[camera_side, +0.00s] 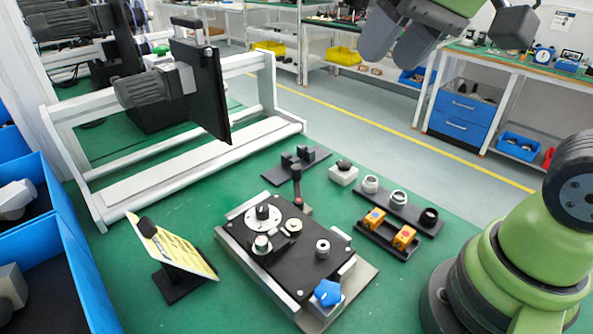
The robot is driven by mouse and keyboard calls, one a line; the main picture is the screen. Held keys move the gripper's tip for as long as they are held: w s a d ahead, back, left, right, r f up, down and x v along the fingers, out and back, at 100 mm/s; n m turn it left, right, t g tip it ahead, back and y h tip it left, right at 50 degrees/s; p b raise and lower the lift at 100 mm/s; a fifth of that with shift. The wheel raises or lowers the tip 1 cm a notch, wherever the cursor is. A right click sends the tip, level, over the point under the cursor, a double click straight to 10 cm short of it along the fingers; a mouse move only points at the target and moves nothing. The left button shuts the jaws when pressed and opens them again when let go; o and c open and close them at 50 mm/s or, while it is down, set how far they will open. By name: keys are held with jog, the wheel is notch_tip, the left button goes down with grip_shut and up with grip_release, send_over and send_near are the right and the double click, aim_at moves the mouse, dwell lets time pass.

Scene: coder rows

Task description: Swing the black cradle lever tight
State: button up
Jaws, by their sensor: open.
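The black lever (297,182) stands roughly upright at the back edge of the black fixture plate (318,268), with a dark knob on top and a reddish spot near its foot. The plate carries a round silver dial (263,217), several metal posts and a blue star knob (327,292) at its front right corner. My gripper (398,42) is at the top of the picture, high above the bench and well apart from the lever. Its two dark grey fingers are spread with nothing visible between them. I cannot tell how tight the lever is.
A black holder with upright blocks (296,165) and a white block with a black knob (343,172) sit behind the fixture. A rack of rings (398,204) and a tray of orange blocks (388,240) lie right. A tilted yellow card (172,246) stands left.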

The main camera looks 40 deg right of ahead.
jog(key=w+d+f+g, duration=0.1)
jog(key=w+f+g, duration=0.35)
jog(key=w, duration=0.75)
jog(key=h, duration=0.2)
send_over(296, 166)
jog(key=shift+n+g, duration=0.4)
jog(key=shift+g, duration=0.05)
notch_tip(296, 166, down, 14)
jog(key=shift+s+r, duration=0.1)
notch_tip(296, 166, down, 10)
jog(key=shift+f, duration=0.15)
grip_shut()
